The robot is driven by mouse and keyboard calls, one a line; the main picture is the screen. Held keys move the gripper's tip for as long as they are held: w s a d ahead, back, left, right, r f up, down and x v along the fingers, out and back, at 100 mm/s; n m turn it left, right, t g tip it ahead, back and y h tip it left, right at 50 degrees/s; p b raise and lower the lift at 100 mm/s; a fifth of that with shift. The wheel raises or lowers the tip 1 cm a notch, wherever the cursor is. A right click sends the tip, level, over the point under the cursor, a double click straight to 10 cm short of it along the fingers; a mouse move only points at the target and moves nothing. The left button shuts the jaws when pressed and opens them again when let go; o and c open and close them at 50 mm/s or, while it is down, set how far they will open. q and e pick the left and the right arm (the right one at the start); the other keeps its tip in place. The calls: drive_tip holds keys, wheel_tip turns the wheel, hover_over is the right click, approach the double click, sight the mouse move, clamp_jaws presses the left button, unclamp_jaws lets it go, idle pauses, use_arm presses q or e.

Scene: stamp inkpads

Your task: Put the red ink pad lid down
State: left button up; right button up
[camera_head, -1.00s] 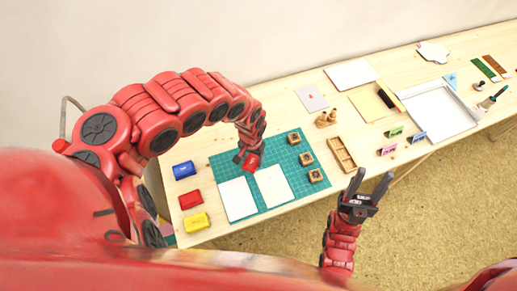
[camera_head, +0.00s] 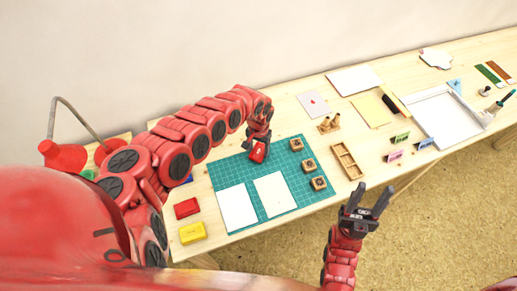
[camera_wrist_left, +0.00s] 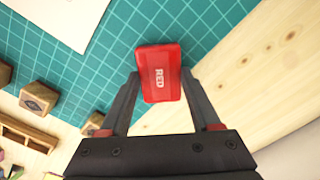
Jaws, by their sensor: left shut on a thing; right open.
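My left gripper (camera_head: 260,138) is shut on a red lid (camera_head: 259,152), near the back edge of the green cutting mat (camera_head: 288,171). In the left wrist view the lid (camera_wrist_left: 159,72) shows the word RED and sits between the two fingertips (camera_wrist_left: 156,82). Mat surface shows around it; I cannot tell whether the lid touches the mat. The red ink pad (camera_head: 186,208) lies on the table left of the mat. My right gripper (camera_head: 368,203) is open and empty in front of the table's front edge.
A yellow ink pad (camera_head: 192,233) lies in front of the red one; the blue one is mostly hidden behind my left arm. Two white sheets (camera_head: 237,208) and several wooden stamps (camera_head: 309,166) lie on the mat. A wooden tray (camera_head: 346,160) stands to the right.

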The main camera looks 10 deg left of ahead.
use_arm(q)
drive_tip(key=shift+f, duration=0.3)
drive_tip(key=shift+f, duration=0.15)
drive_tip(key=o, duration=1.3)
